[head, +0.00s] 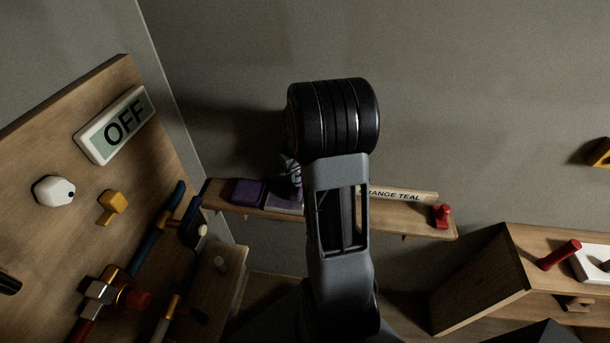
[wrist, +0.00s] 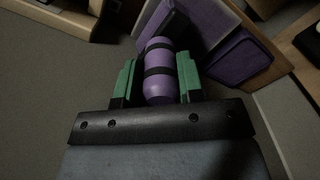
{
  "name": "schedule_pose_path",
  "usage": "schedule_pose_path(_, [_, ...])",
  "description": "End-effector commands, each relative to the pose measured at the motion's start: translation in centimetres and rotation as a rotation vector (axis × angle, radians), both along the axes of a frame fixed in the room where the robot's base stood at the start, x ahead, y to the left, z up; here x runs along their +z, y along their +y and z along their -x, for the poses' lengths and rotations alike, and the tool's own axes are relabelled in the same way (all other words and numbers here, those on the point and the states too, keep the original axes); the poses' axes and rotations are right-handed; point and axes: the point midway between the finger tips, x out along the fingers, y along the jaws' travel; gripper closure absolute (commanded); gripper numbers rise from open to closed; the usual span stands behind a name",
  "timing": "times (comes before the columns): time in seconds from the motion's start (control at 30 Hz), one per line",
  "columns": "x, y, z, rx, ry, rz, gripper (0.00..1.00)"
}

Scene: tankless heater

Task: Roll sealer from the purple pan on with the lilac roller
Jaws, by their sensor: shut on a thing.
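In the wrist view my gripper (wrist: 157,82) has green-padded fingers shut on a lilac cylinder with black bands (wrist: 160,88), which looks like the handle of the lilac roller. The roller's far end cannot be made out clearly. A dark purple pan (wrist: 242,60) lies just beyond and to the right of the gripper, with a lighter purple surface (wrist: 208,22) beside it. In the head view the dark purple pan (head: 247,192) sits on the left part of a wall shelf. My gripper (head: 293,178) is mostly hidden behind my arm there, with green and lilac bits showing near the shelf.
The wooden shelf (head: 410,213) carries a label partly reading "RANGE TEAL" (head: 398,194) and a red object (head: 441,215) at its right end. A board at left holds an OFF sign (head: 116,124) and several tools. A wooden cabinet (head: 490,270) stands at right.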

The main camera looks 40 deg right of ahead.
Motion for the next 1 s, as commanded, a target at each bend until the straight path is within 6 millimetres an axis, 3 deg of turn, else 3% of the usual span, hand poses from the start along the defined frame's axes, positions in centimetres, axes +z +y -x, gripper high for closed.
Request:
schedule_pose_path(0.03, [0.3, 0.2, -0.9, 0.016, -0.017, 0.01, 0.84])
schedule_pose_path(1.0, [0.4, 3.5, -4.6, 0.01, -0.016, 0.009, 0.84])
